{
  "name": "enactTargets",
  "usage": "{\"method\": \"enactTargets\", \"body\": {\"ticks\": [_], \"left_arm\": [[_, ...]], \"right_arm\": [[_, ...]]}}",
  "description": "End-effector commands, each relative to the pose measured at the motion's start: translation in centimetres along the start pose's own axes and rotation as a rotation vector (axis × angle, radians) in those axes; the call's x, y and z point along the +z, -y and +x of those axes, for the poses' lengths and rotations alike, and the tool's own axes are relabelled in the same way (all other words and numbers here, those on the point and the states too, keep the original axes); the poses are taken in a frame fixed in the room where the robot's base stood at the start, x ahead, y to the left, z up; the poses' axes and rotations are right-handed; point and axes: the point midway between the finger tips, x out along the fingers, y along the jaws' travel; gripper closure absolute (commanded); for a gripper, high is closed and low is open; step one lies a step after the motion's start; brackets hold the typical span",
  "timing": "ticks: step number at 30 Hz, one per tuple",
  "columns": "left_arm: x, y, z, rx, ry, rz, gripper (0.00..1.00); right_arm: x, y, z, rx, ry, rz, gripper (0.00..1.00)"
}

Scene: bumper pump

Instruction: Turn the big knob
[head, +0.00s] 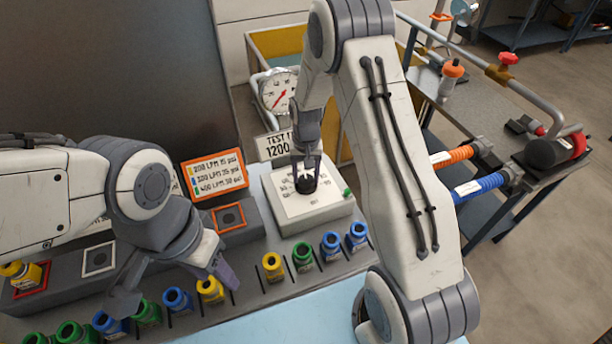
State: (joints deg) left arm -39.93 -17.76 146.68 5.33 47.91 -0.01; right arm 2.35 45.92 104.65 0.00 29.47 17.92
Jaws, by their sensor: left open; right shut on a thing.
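The big knob (305,184) is black and sits on a white dial plate with printed marks, on top of a pale box (320,217). My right gripper (306,175) points down over the knob and is shut on it, with a finger at each side. The knob's pointer is too small and covered to read. My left gripper (180,290) is open and empty, low over the row of coloured cartridges at the left.
Several yellow, green and blue cartridges (272,265) stand in a slotted grey rack. An orange-framed sign (214,174) and a round gauge (278,92) stand behind. A cart with orange and blue hoses (480,183) is at the right.

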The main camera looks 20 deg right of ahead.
Motion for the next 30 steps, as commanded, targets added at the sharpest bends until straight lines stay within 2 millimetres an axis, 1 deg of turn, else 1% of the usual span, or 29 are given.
{"method": "enactTargets", "body": {"ticks": [6,12,29,30], "left_arm": [[0.01,0.01,0.13,0.0,0.0,0.0,0.5],[0.01,0.01,0.18,0.0,0.0,0.0,0.5],[0.01,0.01,0.19,0.0,0.0,0.0,0.5],[0.01,0.01,0.19,0.0,0.0,0.0,0.5]], "right_arm": [[-0.11,0.02,-0.11,-0.001,-0.003,0.128,0.98],[-0.12,0.02,-0.12,-0.001,-0.004,0.196,0.98],[-0.14,0.03,-0.13,-0.002,-0.004,0.224,0.98],[-0.14,0.03,-0.13,-0.002,-0.004,0.224,0.31]]}}
